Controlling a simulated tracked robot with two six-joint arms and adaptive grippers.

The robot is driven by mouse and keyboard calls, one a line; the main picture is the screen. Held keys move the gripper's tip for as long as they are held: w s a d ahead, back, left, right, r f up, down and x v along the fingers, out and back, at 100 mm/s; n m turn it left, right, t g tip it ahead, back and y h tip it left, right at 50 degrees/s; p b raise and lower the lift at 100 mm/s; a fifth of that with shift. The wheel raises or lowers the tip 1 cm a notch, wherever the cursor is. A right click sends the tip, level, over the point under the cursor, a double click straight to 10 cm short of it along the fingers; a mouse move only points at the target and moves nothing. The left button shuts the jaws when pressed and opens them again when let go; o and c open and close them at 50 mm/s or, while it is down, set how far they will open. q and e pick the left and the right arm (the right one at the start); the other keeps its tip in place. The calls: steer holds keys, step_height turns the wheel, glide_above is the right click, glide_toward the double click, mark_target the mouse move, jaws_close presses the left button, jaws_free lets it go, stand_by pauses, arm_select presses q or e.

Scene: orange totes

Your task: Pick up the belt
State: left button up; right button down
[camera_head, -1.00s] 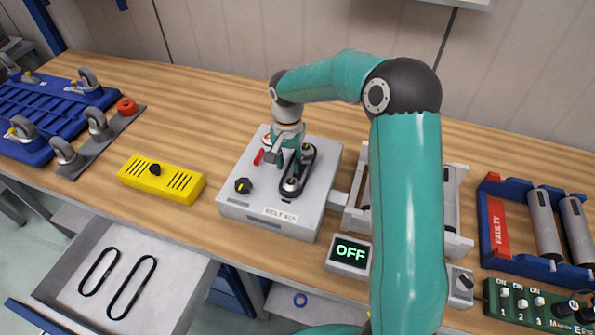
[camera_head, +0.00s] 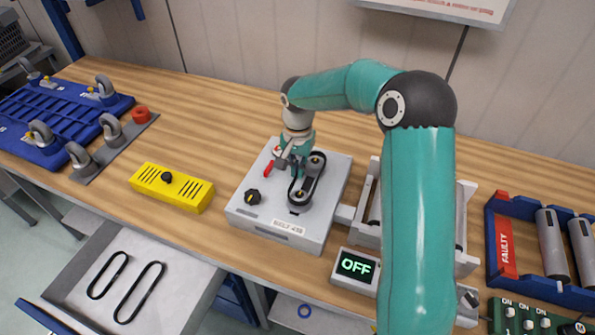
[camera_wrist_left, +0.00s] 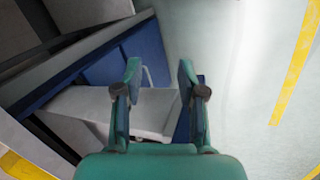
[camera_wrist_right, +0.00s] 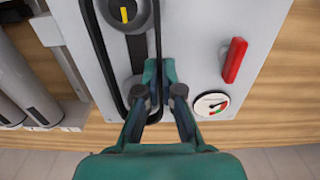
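A black belt (camera_head: 319,181) loops around two pulleys on the grey box (camera_head: 249,222) labelled as a belt unit. My right gripper (camera_head: 294,165) is over the left side of this belt. In the right wrist view its fingers (camera_wrist_right: 160,72) are close together at one strand of the belt (camera_wrist_right: 157,25), and look shut on it; the fingers hide the exact contact. The belt is still around the pulleys. Two more black belts (camera_head: 137,292) lie flat in the open drawer (camera_head: 185,280). My left gripper (camera_wrist_left: 159,70) is open and empty, low over the floor area.
The box carries a red handle (camera_wrist_right: 234,60), a gauge (camera_wrist_right: 212,104) and a black knob (camera_head: 252,197). A yellow box (camera_head: 172,187) stands to its left, and an OFF display (camera_head: 356,266) at its right front. A blue rack (camera_head: 500,270) with rollers is farther right.

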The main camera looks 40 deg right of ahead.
step_height(320, 180, up, 4)
steer(key=shift+r+p, duration=0.15)
steer(key=shift+p, duration=0.9)
step_height(320, 180, up, 14)
steer(key=shift+f+b, duration=0.2)
steer(key=shift+b, duration=0.1)
